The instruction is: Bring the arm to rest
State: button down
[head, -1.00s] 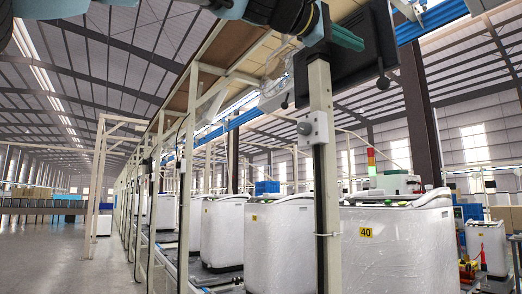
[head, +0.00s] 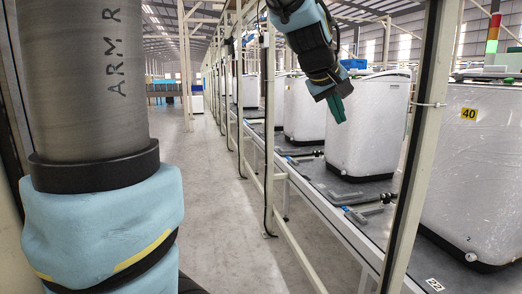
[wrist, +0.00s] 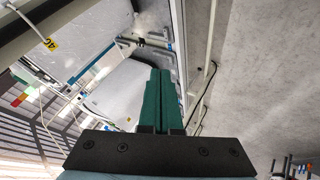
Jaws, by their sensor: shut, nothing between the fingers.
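My gripper (head: 337,108) hangs at the upper middle of the head view, its green fingers pointing down. The fingers lie side by side, shut with nothing between them, as the wrist view (wrist: 160,95) shows. In the head view it appears in front of the row of white washer tubs, with no visible contact; the exact gap cannot be told. Part of my arm (head: 90,80), grey with a blue padded joint, fills the left of the head view.
White tubs (head: 366,125) stand on a conveyor line (head: 345,215) along the right. A cream upright post (head: 412,150) stands close in front, right of my gripper. Several frame posts line the conveyor. The grey floor aisle (head: 190,190) is open in the middle.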

jog(key=s+a+f+g+y, duration=0.2)
jog(key=a+f+y, duration=0.2)
jog(key=a+f, duration=1)
jog(key=s+a+f+m+g+y, duration=0.1)
jog(key=s+a+f+m+g, duration=0.1)
jog(key=s+a+f, duration=0.7)
notch_tip(320, 180, down, 2)
jog(key=shift+s+a+g+y, duration=0.3)
jog(key=shift+a+g, duration=0.1)
jog(key=shift+a, duration=0.7)
